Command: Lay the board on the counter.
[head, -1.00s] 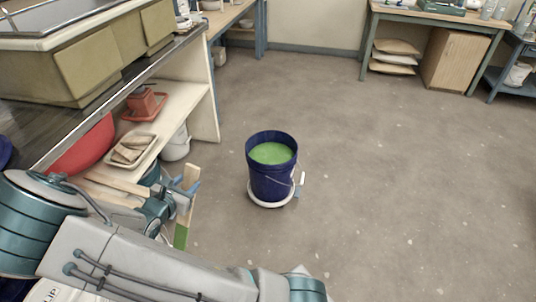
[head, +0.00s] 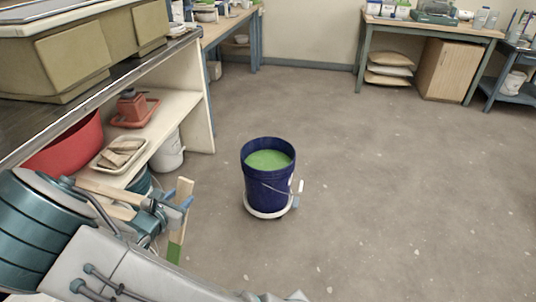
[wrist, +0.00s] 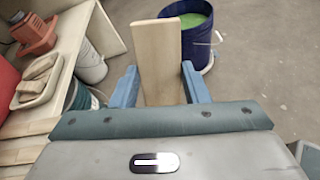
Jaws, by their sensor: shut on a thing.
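The board (head: 182,197) is a narrow pale wooden slat with a green lower end. It stands near upright in my gripper (head: 172,212), to the left of the blue bucket and beside the shelf unit. In the wrist view the board (wrist: 157,50) rises between the two blue fingers of my gripper (wrist: 161,86), which are shut on it. Its lower part is hidden there. The counter (head: 58,108) is the dark, metal-edged top at the upper left, above the level of the board.
A dark blue bucket (head: 268,195) of green liquid stands on a white wheeled base. Under the counter are a red bowl (head: 70,148) and a white bucket (head: 168,155). Open floor lies right.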

